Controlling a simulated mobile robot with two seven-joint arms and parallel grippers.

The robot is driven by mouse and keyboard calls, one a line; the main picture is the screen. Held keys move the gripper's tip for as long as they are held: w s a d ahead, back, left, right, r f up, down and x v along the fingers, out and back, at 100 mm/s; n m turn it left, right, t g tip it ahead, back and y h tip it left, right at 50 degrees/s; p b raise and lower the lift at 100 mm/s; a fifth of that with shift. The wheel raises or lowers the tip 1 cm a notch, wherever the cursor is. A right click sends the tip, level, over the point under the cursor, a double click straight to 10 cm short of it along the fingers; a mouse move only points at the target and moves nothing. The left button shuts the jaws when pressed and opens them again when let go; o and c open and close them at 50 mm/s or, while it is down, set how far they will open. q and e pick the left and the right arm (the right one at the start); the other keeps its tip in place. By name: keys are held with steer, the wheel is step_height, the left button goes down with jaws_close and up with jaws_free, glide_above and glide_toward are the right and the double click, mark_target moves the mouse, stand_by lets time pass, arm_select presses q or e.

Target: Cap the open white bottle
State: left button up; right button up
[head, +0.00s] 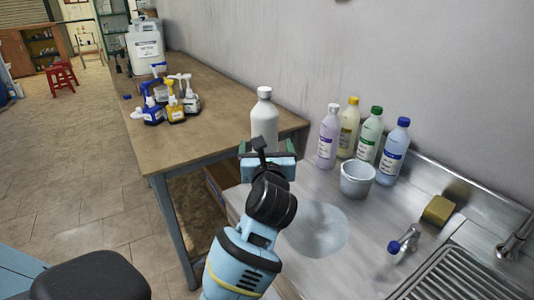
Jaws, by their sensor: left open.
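A small blue piece (127,97) lies on the table's left edge, too small to identify. My right gripper is out of view.
Several capped bottles, such as a purple one (328,137), stand by the wall around a grey cup (357,180). Pump bottles (175,108) and a large drum (145,48) stand on the wooden table (215,110).

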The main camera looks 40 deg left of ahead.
arm_select(q)
steer(key=shift+v, duration=1.25)
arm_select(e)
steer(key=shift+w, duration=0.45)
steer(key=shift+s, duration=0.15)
